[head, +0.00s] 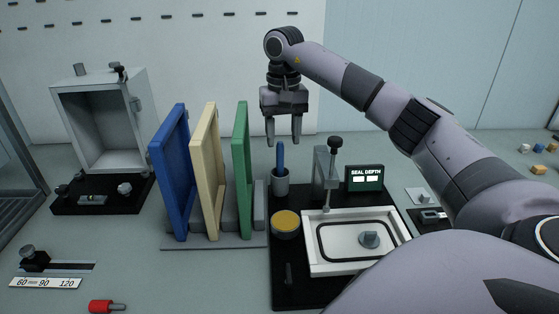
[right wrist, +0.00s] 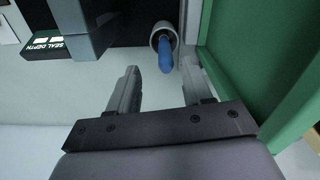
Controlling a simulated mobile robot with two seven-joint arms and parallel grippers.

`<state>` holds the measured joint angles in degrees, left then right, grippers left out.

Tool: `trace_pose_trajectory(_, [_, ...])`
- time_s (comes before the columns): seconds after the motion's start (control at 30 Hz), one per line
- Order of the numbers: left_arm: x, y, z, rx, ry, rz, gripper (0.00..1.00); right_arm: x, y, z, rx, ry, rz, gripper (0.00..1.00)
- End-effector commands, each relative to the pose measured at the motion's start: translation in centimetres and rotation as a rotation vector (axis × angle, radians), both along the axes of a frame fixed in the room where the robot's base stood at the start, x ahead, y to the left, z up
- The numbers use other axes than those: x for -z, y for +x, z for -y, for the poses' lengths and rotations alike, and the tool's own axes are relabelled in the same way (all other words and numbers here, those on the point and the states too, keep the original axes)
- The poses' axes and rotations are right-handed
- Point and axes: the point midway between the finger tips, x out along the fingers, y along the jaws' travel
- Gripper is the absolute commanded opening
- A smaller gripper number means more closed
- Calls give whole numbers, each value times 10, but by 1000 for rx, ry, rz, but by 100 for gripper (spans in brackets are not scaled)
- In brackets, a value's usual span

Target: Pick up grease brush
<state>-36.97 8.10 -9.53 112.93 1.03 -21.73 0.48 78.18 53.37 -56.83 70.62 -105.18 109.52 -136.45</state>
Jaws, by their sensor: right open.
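The grease brush (head: 281,155) shows as a blue handle standing upright in a small grey cup (head: 280,184). Its lower end is hidden inside the cup. In the right wrist view the blue handle (right wrist: 165,56) rises from the cup (right wrist: 155,37), beyond the fingertips and nearer the finger on the right of the picture. My right gripper (head: 283,139) is open and empty, pointing down just above the handle in the head view; it also shows in the right wrist view (right wrist: 160,72). My left gripper is not in view.
Upright green (head: 242,170), cream (head: 207,175) and blue (head: 172,175) panels stand left of the cup. A clamp post (head: 333,150), a seal depth display (head: 364,178), a yellow-topped tin (head: 286,223) and a white framed panel (head: 320,258) stand to the right and front.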

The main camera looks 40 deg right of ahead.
Motion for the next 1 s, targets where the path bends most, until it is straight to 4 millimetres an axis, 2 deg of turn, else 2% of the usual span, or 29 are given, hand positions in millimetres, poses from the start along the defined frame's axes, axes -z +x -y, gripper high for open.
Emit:
trace_pose_trajectory(0.27, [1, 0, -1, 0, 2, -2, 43, 25, 0, -2, -1, -1, -3, 50])
trace_pose_trajectory(0.57, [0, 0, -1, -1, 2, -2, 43, 66, 1, -8, 0, 0, -2, 50])
trace_pose_trajectory(0.87, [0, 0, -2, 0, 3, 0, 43, 71, 1, -8, -1, 0, 0, 50])
trace_pose_trajectory(0.97, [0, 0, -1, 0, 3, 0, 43, 71, 1, -8, 0, 0, 0, 20])
trace_pose_trajectory(1.0, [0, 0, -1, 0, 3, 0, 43, 71, 1, -8, 0, 0, 0, 7])
